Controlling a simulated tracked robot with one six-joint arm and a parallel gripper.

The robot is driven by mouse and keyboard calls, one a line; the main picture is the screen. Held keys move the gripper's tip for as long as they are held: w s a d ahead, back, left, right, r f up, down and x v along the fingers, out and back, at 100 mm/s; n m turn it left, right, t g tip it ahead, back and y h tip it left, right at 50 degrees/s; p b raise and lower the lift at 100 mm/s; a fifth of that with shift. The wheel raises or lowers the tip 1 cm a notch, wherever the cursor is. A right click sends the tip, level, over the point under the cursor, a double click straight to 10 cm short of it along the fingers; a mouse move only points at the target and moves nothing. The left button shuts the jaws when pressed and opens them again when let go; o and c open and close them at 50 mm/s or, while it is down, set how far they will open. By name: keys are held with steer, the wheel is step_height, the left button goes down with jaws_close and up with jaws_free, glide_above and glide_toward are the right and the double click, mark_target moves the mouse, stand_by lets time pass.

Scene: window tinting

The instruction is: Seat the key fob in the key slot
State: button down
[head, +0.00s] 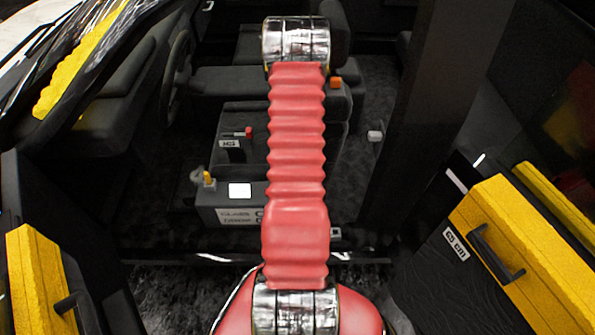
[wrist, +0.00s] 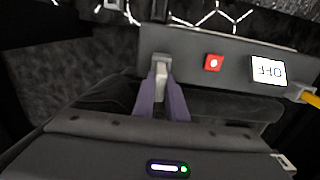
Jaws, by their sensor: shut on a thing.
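In the wrist view my gripper (wrist: 162,102) has two purple fingers closed on a small pale grey piece, which I take to be the key fob (wrist: 160,76). The fob points at the grey box (wrist: 188,52), and its far end meets or overlaps a darker grey holder on the box's edge, perhaps the key slot (wrist: 160,58). I cannot tell whether the fob is inside it or only in front of it. In the head view my own arm hides the gripper and fob.
The box carries a red button (wrist: 213,62) and a white screen (wrist: 268,70) that reads OFF upside down. A yellow piece (wrist: 307,96) sticks out beside it. In the head view, yellow door panels (head: 540,245) flank the opening, and a dark pillar (head: 425,110) stands right.

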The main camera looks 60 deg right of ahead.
steer(key=shift+f, duration=0.7)
steer(key=c, duration=1.7)
jaws_free()
step_height(320, 180, up, 14)
steer(key=shift+f, duration=0.15)
steer(key=shift+f, duration=0.15)
steer(key=shift+f, duration=5.9)
